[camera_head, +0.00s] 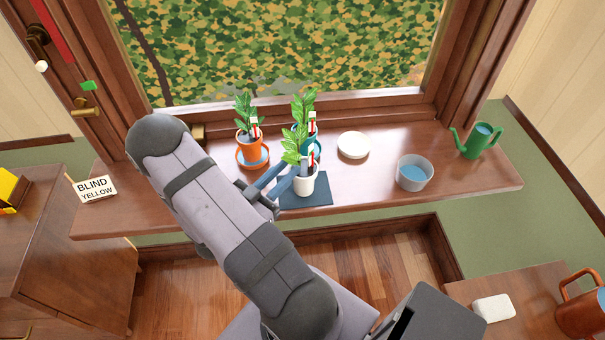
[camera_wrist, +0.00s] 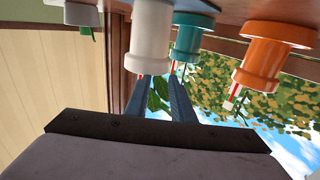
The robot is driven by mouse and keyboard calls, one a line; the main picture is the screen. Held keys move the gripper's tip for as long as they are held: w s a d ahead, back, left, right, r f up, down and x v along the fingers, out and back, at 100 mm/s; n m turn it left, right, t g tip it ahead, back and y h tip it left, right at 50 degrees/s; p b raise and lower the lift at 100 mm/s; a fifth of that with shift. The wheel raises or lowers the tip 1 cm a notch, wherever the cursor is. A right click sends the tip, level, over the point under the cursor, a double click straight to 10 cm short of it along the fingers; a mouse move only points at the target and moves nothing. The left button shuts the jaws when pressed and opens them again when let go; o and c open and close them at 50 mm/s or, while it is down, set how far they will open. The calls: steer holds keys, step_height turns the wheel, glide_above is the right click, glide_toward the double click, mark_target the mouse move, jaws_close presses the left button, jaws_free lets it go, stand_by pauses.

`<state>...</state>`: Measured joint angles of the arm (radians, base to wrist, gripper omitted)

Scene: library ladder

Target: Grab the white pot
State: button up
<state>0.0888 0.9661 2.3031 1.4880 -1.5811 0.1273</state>
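The white pot (camera_head: 304,186) stands upright on a dark mat (camera_head: 316,198) on the window sill, with a leafy green plant and a red-and-white tag in it. My gripper (camera_head: 289,173) reaches in from the left, its two blue-grey fingers apart and their tips close beside the pot. In the wrist view, which looks upside down, the white pot (camera_wrist: 152,32) lies just beyond the gripper's fingertips (camera_wrist: 160,80), with green leaves showing between the fingers. The gripper looks open and empty. I cannot tell whether a finger touches the pot.
A teal pot (camera_wrist: 190,40) stands close behind the white one. Right are a white disc (camera_head: 354,145), a grey bowl (camera_head: 414,172) with blue contents and a green watering can (camera_head: 476,141). A "BLIND YELLOW" sign (camera_head: 95,188) is far left.

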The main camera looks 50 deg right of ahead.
mark_target(297, 160)
steer(key=shift+d+p, duration=0.55)
steer(key=shift+d, duration=1.85)
steer(key=shift+c, duration=0.4)
jaws_close()
